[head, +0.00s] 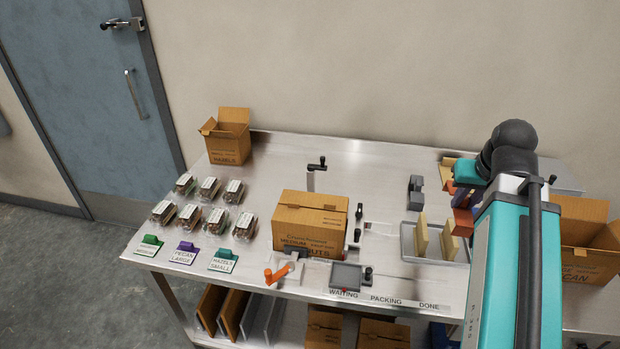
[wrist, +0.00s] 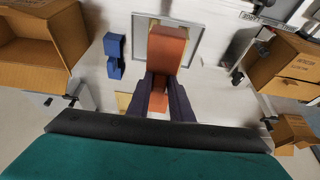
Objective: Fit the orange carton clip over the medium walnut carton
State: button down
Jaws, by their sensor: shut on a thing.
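My gripper (head: 464,199) is at the right of the table, partly hidden by my arm in the head view. Its dark fingers (wrist: 167,88) are shut on the orange carton clip (wrist: 167,50), which also shows in the head view (head: 461,222). The clip is over or near a grey tray; I cannot tell whether it touches it. The medium walnut carton (head: 308,225) stands closed at the middle of the table, well left of my gripper. In the wrist view a closed carton at the right (wrist: 288,68) appears to be the same one.
The grey tray (head: 406,246) holds tan pieces (head: 422,234). Blue blocks (wrist: 114,55) lie beside it. An open pecan carton (head: 585,258) stands at the right, an open hazel carton (head: 228,140) at the back left. An orange lever (head: 280,273) and black clamps (head: 358,222) surround the medium carton.

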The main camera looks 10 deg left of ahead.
jog(key=w+a+r+p, duration=0.2)
jog(key=w+a+p, duration=0.1)
jog(key=w+a, duration=0.3)
jog(key=shift+w+a+r+p, duration=0.2)
jog(key=shift+a+r+p, duration=0.15)
jog(key=shift+a, duration=0.9)
